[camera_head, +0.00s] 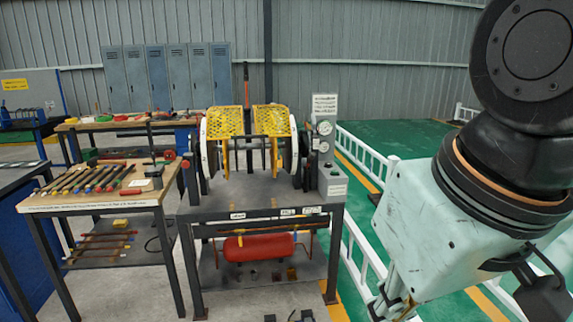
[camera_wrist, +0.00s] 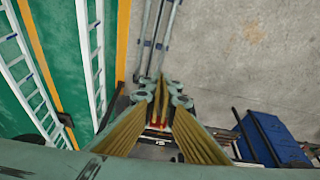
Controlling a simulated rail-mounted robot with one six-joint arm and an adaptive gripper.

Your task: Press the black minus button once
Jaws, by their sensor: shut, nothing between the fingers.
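The black minus button cannot be made out in either view. A grey control box (camera_head: 330,178) stands at the right end of the machine bench, with a round gauge (camera_head: 324,127) on the upright panel above it. Small controls on the panel are too small to tell apart. My gripper (camera_head: 392,303) hangs at the lower right of the head view, in front of and to the right of the bench, apart from the box. In the wrist view my gripper (camera_wrist: 161,105) points down past its yellow-padded fingers, shut and empty.
A machine with yellow mesh guards (camera_head: 226,122) sits on the bench, with a red tank (camera_head: 258,247) below. A tool table (camera_head: 95,200) stands to the left. White railings (camera_head: 365,160) run to the right of the bench. A blue cabinet (camera_wrist: 270,138) shows in the wrist view.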

